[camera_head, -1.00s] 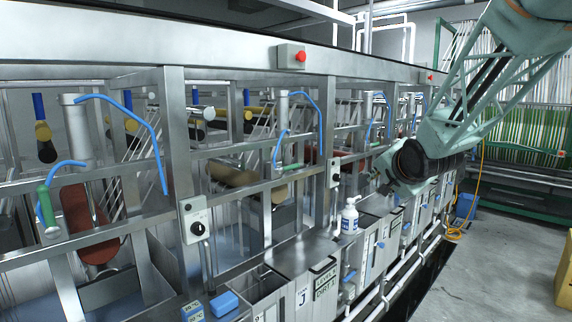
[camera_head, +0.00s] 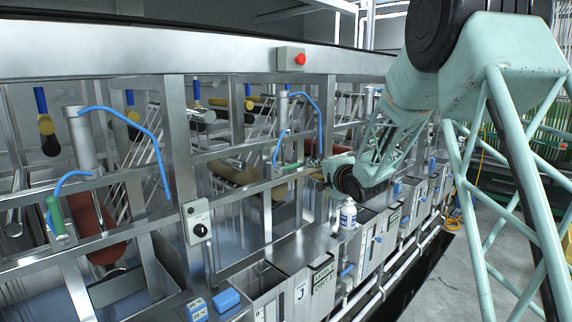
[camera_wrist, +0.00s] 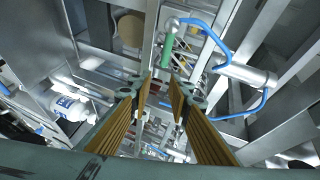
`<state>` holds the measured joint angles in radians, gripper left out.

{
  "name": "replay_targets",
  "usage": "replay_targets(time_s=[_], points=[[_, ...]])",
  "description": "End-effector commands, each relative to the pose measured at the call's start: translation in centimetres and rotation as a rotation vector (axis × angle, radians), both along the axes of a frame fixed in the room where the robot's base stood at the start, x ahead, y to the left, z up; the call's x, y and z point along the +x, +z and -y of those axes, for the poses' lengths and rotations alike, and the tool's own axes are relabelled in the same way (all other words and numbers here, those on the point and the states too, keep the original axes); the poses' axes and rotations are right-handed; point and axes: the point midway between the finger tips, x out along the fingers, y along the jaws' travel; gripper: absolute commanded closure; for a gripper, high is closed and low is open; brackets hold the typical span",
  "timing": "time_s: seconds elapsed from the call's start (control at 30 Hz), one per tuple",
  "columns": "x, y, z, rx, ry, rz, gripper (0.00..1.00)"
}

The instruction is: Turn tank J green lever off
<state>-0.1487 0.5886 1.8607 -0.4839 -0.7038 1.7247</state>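A green lever (camera_head: 290,167) with a blue hose (camera_head: 278,147) by it sits on the frame rail above the tank labelled J (camera_head: 301,291). In the wrist view the green lever (camera_wrist: 168,46) is ahead of and slightly above the fingertips, with pale pipework beside it. My gripper (camera_wrist: 161,82) has two fingers with ridged orange-brown pads, apart and with nothing between them. In the head view my gripper (camera_head: 314,170) is just right of the lever, small and partly hidden. I cannot tell whether it touches the lever. Another green lever (camera_head: 55,215) is at the far left.
A white bottle (camera_head: 348,214) stands on the tank ledge below my arm and shows at left in the wrist view (camera_wrist: 68,106). A control box (camera_head: 198,222) is on a post. Metal frame bars surround the lever. Open floor (camera_head: 505,215) is at right.

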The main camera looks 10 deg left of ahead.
Motion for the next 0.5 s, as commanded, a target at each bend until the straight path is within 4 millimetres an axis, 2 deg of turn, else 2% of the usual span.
replay_targets(time_s=[0.2, 0.5], points=[[1.1, -0.5, -1.9, 0.070, 0.025, 0.000, 0.82], [1.4, -0.6, -2.3, 0.090, 0.031, 0.001, 0.82]])
